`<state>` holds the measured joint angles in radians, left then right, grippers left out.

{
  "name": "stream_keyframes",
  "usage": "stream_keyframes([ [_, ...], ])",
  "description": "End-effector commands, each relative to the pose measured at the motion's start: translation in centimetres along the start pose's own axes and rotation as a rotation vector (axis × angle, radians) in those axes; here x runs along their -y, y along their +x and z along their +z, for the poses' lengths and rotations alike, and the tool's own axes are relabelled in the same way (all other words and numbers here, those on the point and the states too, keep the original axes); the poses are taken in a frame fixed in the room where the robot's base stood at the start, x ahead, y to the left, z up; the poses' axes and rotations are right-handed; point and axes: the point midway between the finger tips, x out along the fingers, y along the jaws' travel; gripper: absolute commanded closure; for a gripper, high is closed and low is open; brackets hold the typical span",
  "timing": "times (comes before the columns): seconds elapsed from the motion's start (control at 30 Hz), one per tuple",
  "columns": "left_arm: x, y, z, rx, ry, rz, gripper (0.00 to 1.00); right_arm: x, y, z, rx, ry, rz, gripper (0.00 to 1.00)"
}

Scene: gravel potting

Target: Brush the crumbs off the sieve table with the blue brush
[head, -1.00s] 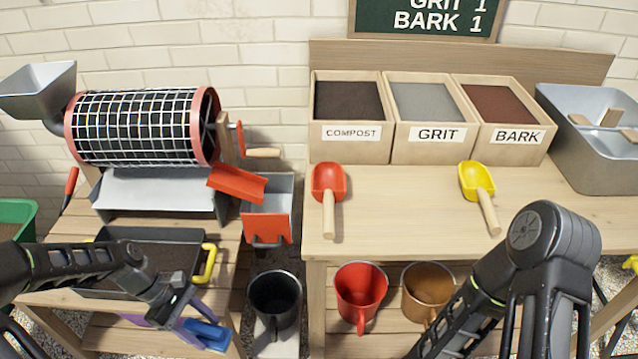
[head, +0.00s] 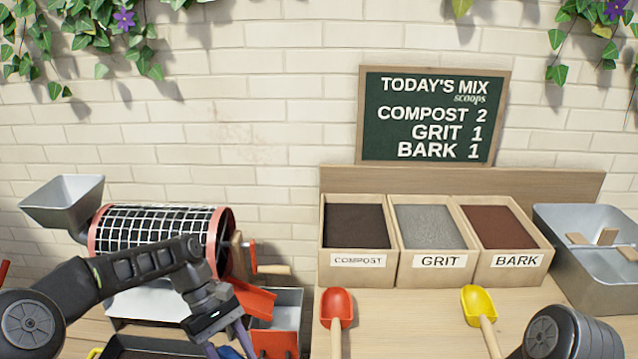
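The sieve table (head: 88,332) shows at the lower left, mostly cut off by the bottom edge. The sieve's mesh drum (head: 150,226) with red rims stands on it, partly behind my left arm. My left gripper (head: 232,340) is in front of the drum's right end, pointing down. A bit of the blue brush (head: 229,352) shows between its purple fingers at the bottom edge; the rest of the brush is out of view. I cannot make out crumbs. My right gripper is out of view; only part of my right arm shows at the lower right.
A red chute (head: 254,300) and a grey bin with a red front (head: 275,343) are just right of my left gripper. The right bench holds compost (head: 357,259), grit (head: 440,261) and bark (head: 515,261) boxes, red (head: 336,306) and yellow (head: 478,303) scoops, and a metal tub (head: 600,280).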

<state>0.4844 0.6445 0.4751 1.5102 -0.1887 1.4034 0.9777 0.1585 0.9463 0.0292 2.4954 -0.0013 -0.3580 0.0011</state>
Motion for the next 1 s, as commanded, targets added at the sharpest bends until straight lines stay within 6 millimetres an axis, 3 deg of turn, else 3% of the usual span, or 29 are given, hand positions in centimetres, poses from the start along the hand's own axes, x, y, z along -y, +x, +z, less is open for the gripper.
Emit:
stream_keyframes([
  [0.13,0.2,2.4,-1.0,0.002,0.057,-0.038,0.95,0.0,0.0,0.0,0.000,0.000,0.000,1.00],
  [0.33,1.5,8.6,-3.5,0.001,0.227,-0.148,0.95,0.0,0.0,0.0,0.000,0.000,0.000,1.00],
  [0.47,2.4,11.2,-4.7,0.001,0.312,-0.202,0.95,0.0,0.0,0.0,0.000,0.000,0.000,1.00],
  [1.0,2.6,11.7,-5.0,0.000,0.333,-0.213,0.95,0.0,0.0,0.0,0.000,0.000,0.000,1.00],
])
